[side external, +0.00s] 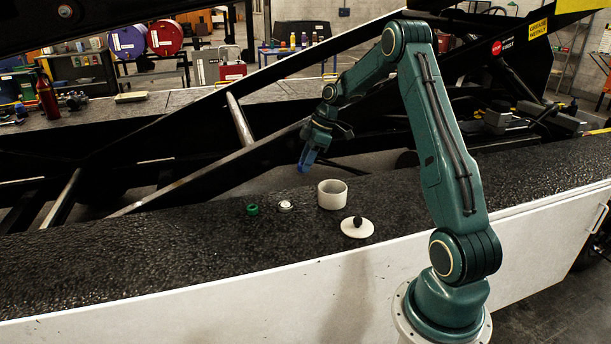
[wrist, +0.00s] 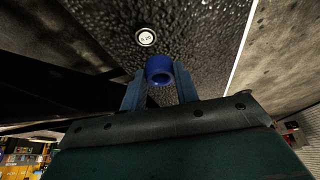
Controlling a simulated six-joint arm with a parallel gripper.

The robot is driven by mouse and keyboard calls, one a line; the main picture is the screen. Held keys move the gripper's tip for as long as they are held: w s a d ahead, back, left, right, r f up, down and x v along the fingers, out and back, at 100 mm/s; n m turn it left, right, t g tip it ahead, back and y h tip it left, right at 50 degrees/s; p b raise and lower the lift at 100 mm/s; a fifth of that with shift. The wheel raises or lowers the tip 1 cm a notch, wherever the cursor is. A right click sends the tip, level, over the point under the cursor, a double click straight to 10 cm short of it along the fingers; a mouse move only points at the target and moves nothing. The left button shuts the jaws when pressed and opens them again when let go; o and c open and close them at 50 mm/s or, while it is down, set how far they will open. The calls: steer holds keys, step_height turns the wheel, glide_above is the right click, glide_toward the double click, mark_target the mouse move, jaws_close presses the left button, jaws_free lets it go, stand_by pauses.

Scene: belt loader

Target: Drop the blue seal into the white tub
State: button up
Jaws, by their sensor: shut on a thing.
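My gripper (side external: 306,160) is raised above the black textured surface, behind and to the left of the white tub in the side view. In the wrist view its fingers (wrist: 159,82) are shut on the blue seal (wrist: 159,67), a short ring, held between the tips. In the side view the blue seal (side external: 304,168) shows only as a small blue patch at the fingertips. The white tub (side external: 332,196) stands upright and open on the black surface, apart from the gripper.
A white lid with a black knob (side external: 357,228) lies in front of the tub. A green ring (side external: 252,209) and a small white round piece (side external: 285,206) lie to its left.

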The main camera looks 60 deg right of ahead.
steer(key=s+d+f+m, duration=0.1)
steer(key=s+d, duration=0.2)
steer(key=d, duration=0.2)
steer(key=s+d+f+m+h, duration=0.1)
steer(key=s+d+f+m, duration=0.1)
steer(key=d, duration=0.4)
steer(key=shift+s+f+t, duration=0.15)
steer(key=shift+s+t, duration=0.25)
steer(key=shift+f, duration=0.2)
steer(key=shift+f, duration=2.8)
steer(key=o, duration=1)
steer(key=shift+o, duration=0.2)
steer(key=shift+r, duration=0.15)
